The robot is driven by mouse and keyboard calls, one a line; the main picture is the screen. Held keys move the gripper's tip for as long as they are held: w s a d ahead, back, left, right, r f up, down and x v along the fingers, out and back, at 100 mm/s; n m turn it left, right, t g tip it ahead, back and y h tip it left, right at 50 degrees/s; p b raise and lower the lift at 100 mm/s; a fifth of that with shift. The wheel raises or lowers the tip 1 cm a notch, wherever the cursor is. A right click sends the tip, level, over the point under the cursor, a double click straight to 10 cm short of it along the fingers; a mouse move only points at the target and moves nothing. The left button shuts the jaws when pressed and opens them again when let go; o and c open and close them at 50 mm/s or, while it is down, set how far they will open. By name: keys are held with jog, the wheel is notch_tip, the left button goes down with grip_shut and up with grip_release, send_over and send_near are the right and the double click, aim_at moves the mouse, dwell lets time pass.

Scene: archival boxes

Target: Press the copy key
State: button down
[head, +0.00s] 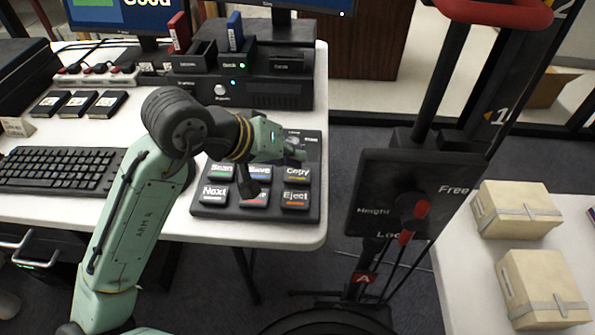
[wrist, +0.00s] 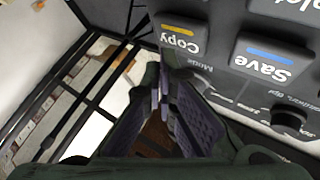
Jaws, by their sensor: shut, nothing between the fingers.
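The copy key (head: 297,174) is a dark key with a white label and a yellow-orange bar, in the right column of the black key panel (head: 313,215). In the wrist view the copy key (wrist: 180,40) appears upside down at the top centre. My gripper (head: 296,153) is shut and empty, over the panel just behind the copy key in the head view. In the wrist view the fingertips of my gripper (wrist: 169,62) are close to the key's labelled edge. I cannot tell whether they touch it.
The save key (wrist: 272,58) is right beside the copy key. The eject key (head: 295,198) and next key (head: 215,194) are in the nearer row. A keyboard (head: 62,170) lies left of my arm. A black stand with a lever (head: 413,215) rises right of the table.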

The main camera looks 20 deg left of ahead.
aim_at(294, 172)
jog(key=shift+f, duration=0.1)
dwell(0.5)
jog(key=shift+f+b, duration=0.35)
jog(key=shift+f+b, duration=0.45)
jog(key=shift+f, duration=0.05)
dwell(0.6)
jog(key=shift+r, duration=0.1)
jog(key=shift+r+p, duration=0.85)
jog(key=shift+r, duration=0.1)
notch_tip(294, 172, up, 5)
jog(key=p, duration=0.4)
dwell(0.8)
